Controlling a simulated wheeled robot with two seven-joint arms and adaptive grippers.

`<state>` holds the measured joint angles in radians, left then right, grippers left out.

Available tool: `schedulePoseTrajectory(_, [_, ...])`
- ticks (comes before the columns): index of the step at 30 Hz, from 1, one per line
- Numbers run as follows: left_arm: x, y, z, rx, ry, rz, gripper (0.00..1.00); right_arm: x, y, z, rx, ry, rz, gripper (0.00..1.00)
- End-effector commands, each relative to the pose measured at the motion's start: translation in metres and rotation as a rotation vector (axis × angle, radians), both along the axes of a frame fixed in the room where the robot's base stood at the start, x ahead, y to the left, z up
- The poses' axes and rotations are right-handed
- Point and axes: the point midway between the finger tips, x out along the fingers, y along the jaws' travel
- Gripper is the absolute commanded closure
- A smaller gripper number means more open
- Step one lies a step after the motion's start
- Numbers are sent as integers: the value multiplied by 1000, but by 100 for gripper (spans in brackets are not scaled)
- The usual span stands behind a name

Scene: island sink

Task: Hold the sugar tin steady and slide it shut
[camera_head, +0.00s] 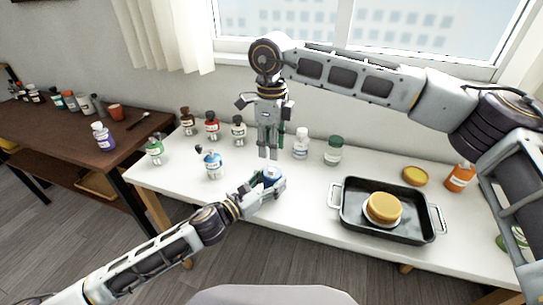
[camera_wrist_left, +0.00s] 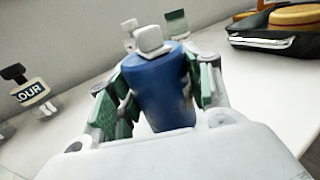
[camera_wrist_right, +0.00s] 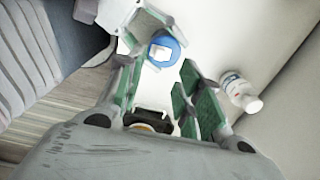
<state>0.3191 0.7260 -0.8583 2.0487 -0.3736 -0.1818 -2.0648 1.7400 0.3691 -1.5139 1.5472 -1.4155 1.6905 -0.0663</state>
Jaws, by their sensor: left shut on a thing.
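The sugar tin (camera_head: 271,176) is a blue tin with a white piece on top, standing on the white table. It fills the middle of the left wrist view (camera_wrist_left: 160,92), where its white top piece (camera_wrist_left: 153,41) shows clearly. My left gripper (camera_head: 274,184) is shut around the tin's sides from the front left. My right gripper (camera_head: 268,156) points down just above the tin, and its fingers are apart in the right wrist view (camera_wrist_right: 160,85). There the tin's blue rim and white top (camera_wrist_right: 164,51) lie beyond the fingertips. No label on the tin is readable.
A white bottle (camera_head: 301,146) and a green-topped jar (camera_head: 333,151) stand behind the tin. A black pan (camera_head: 352,219) holding a yellow-topped round item (camera_head: 384,206) sits right. Table between tin and pan is clear.

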Motion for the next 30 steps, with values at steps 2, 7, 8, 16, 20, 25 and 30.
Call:
schedulePoseTrajectory(2, [0, 0, 0, 0, 0, 0, 77, 0, 0, 12, 0, -1, 0, 64])
schedulePoseTrajectory(7, [0, 0, 0, 0, 0, 0, 77, 0, 0, 33, 0, 0, 0, 64])
schedulePoseTrajectory(8, [0, 0, 0, 0, 0, 0, 77, 0, 0, 35, 0, 0, 0, 64])
schedulePoseTrajectory(16, [0, 0, 0, 0, 0, 0, 77, 0, 0, 46, -1, 1, 0, 64])
schedulePoseTrajectory(20, [0, 0, 0, 0, 0, 0, 77, 0, 0, 46, -1, 1, 0, 64])
schedulePoseTrajectory(25, [0, 0, 0, 0, 0, 0, 77, 0, 0, 46, -1, 1, 0, 64])
schedulePoseTrajectory(30, [0, 0, 0, 0, 0, 0, 33, 0, 0, 46, -1, 1, 0, 64])
